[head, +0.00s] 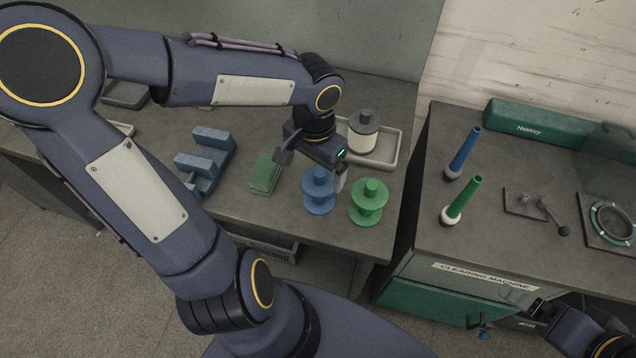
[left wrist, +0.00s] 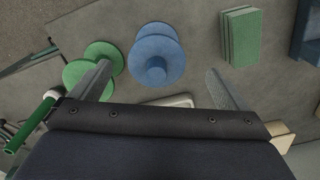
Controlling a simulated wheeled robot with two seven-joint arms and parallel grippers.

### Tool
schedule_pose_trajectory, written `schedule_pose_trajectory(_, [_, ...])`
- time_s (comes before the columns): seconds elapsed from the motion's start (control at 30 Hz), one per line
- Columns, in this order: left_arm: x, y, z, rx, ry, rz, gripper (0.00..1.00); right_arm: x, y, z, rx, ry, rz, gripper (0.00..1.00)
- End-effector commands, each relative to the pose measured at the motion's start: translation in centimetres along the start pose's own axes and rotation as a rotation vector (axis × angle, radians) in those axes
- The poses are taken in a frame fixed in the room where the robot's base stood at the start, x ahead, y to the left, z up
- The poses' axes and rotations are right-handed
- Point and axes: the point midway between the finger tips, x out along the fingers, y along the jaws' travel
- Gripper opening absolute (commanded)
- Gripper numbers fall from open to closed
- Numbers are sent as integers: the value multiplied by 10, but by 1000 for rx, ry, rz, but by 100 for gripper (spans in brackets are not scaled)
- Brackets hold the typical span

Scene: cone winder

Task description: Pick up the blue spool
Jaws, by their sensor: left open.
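The blue spool (head: 318,196) stands upright on the left table, just left of a green spool (head: 368,205). In the left wrist view the blue spool (left wrist: 156,55) lies ahead of the fingers, between their lines and nearer the left finger. The green spool (left wrist: 95,68) there is partly behind the left finger. My left gripper (head: 318,168) is above and just behind the blue spool, pointing down. In the left wrist view the gripper (left wrist: 160,85) is open and empty, its fingers wide apart. My right gripper (head: 535,305) is at the lower right, in front of the machine; its jaws are unclear.
A green pad stack (head: 265,174) and a blue cradle (head: 208,158) stand left of the spools. A tray (head: 392,148) with a grey-capped jar (head: 363,132) is behind. A gap separates the table from the machine bench (head: 500,240), which bears blue and green cones.

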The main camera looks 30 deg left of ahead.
Motion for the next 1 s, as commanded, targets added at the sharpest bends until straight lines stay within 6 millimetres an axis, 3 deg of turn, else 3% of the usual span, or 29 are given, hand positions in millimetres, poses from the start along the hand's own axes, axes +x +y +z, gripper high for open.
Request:
schedule_pose_trajectory(0.37, [36, 2, -7, 12, -7, 11, 96, 2, 1, 1, 0, -1, 0, 93])
schedule_pose_trajectory(0.63, [74, 3, -10, 12, -6, 9, 96, 3, 2, 2, 0, 0, 0, 93])
schedule_pose_trajectory(0.93, [79, 2, -11, 10, -3, 7, 96, 4, 2, 2, 0, 0, 0, 93])
schedule_pose_trajectory(1.0, [79, 2, -11, 10, -3, 7, 90, 4, 2, 2, 0, 0, 0, 93])
